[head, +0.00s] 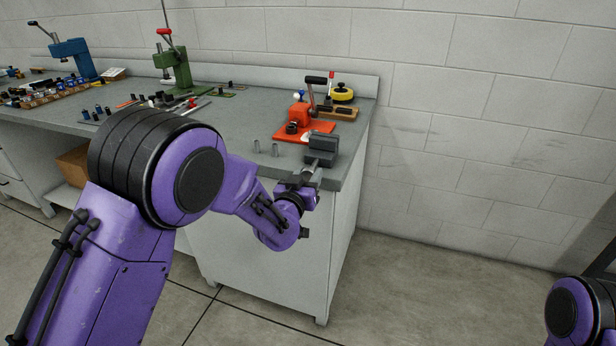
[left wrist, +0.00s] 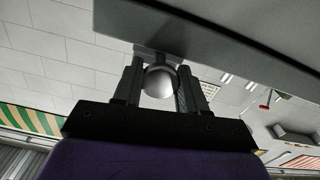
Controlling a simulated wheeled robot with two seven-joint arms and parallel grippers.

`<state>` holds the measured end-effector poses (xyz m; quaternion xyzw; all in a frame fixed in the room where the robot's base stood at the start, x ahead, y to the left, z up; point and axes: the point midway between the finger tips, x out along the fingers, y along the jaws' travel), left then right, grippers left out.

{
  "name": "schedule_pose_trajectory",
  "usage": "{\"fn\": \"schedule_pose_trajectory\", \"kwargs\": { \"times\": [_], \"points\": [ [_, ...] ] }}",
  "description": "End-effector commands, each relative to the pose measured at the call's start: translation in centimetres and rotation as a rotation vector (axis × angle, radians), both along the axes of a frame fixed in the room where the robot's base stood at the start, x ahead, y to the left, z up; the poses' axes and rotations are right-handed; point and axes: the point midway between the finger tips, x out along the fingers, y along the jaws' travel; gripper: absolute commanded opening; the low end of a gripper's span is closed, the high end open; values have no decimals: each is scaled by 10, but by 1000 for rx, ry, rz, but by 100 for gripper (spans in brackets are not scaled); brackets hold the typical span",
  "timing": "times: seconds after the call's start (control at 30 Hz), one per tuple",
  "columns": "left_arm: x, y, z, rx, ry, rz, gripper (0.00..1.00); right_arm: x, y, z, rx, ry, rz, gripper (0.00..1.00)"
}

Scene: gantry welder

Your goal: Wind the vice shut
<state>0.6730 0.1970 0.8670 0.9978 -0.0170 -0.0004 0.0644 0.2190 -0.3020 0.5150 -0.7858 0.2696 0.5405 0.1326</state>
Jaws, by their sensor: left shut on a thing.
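The vice (head: 322,148) is a dark grey block with jaws, fixed at the front right corner of the workbench. My left gripper (head: 305,178) is at the bench's front edge, just below and in front of the vice. In the left wrist view, my left gripper (left wrist: 160,85) has its two dark fingers on either side of a round, shiny metal knob (left wrist: 159,82), shut on it. The rest of the vice's handle is hidden by the gripper, and the gap between the vice jaws is too small to judge. My right gripper is not in view.
A red-orange press (head: 300,118) on an orange base stands just behind the vice. Green (head: 172,68) and blue (head: 72,52) presses stand further left on the grey workbench (head: 225,125). Floor to the right is clear.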

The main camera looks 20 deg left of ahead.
Motion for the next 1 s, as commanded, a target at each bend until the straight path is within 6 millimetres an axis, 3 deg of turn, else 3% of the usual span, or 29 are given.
{"fn": "schedule_pose_trajectory", "kwargs": {
  "times": [0.5,1.0],
  "points": [
    [-1,0,-2,371,-9,-1,11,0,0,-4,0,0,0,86],
    [-1,1,-2,460,-10,-1,11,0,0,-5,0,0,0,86]
  ]
}}
